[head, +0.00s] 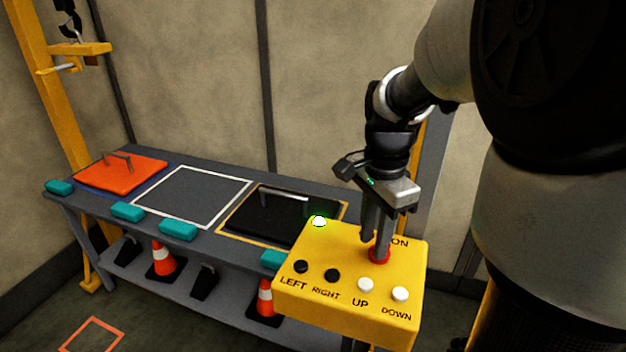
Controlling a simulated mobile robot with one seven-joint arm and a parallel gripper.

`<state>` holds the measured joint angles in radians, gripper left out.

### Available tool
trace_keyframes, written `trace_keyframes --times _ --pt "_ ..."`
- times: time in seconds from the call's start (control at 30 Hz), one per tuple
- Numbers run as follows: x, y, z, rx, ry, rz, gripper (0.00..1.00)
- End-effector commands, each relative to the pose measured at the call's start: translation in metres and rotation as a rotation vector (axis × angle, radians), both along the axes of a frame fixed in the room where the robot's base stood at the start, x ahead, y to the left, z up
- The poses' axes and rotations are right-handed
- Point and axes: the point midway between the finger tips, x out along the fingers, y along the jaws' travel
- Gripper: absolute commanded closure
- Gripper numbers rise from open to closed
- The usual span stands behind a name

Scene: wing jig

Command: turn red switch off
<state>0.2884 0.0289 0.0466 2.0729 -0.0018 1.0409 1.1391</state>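The red switch (380,256) is a round red part on top of the yellow control box (345,315), close to the word "ON". My gripper (373,240) points down at it, with its fingertips right over or against the switch and hiding part of it. The two fingers look close together. I cannot tell whether they touch the switch or hold it.
The box has black LEFT and RIGHT buttons and white UP and DOWN buttons (400,294) along its front. A grey bench (190,195) behind it carries an orange plate (121,175) and a black plate (270,215), both with handles. Orange cones (163,260) stand below.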

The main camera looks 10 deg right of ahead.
Motion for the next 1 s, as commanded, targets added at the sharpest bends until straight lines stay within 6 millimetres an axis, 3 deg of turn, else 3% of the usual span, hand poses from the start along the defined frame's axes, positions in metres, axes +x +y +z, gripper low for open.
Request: trace_keyframes --times 0.13,0.43,0.6,1.0 --pt "-0.0002 0.0002 -0.011 0.0 0.0 0.0 0.72" --pt "0.0002 0.0001 -0.0128 0.0 -0.001 0.0 0.72" --pt "0.0002 0.0001 -0.0127 0.0 -0.001 0.0 0.99" --pt "-0.0006 -0.0001 -0.012 0.0 -0.001 0.039 1.0"
